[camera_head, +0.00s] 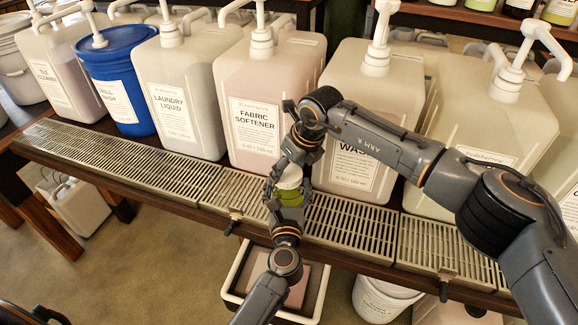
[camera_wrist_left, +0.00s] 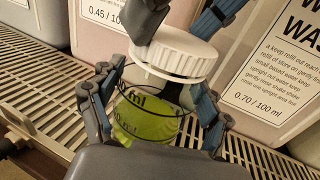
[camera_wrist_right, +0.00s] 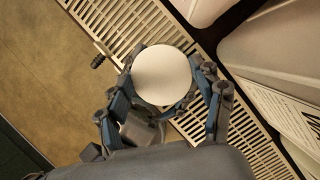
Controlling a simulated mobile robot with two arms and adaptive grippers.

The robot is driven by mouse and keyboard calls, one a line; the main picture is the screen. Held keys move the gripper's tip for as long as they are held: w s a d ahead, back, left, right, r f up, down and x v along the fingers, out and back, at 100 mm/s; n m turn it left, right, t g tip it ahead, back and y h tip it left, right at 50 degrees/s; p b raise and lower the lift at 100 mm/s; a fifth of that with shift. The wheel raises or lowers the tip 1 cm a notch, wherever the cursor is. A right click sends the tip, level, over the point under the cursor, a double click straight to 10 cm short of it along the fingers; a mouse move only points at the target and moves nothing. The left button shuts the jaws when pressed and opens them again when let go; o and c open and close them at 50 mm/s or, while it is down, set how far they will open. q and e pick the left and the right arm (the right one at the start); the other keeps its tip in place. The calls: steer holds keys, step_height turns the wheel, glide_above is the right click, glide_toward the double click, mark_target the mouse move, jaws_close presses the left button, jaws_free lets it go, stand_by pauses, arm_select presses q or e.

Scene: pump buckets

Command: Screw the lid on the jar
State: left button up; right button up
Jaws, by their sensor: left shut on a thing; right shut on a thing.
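My left gripper (camera_wrist_left: 155,100) is shut around the jar's body. My right gripper (camera_wrist_right: 170,85) is shut around the lid from above; the lid's flat white top (camera_wrist_right: 163,75) fills the space between its fingers. In the head view the jar (camera_head: 288,198) and lid (camera_head: 290,177) are held over the metal drip grate. I cannot tell how far the lid is threaded.
The slotted metal grate (camera_head: 180,172) runs along the shelf front. Behind it stand large pump containers, including the fabric softener (camera_head: 255,90) and laundry liquid (camera_head: 178,90), and a blue bucket (camera_head: 120,80). A white bin (camera_head: 385,300) stands below the shelf.

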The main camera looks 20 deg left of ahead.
steer(key=m, duration=0.2)
steer(key=m+t+h, duration=0.1)
steer(key=shift+s+a+f+m, duration=0.15)
steer(key=shift+s+m, duration=0.05)
steer(key=shift+m, duration=0.2)
steer(key=m+h, duration=0.1)
steer(key=m, duration=0.2)
steer(key=shift+m+t, duration=0.4)
steer(key=m+h, duration=0.2)
steer(key=m, duration=0.2)
steer(key=shift+m, duration=0.3)
steer(key=m+h, duration=0.1)
steer(key=m, duration=0.1)
steer(key=shift+w+m, duration=0.1)
steer(key=shift+m, duration=0.2)
steer(key=shift+d, duration=0.2)
steer(key=o, duration=1.3)
steer(key=shift+a, duration=0.1)
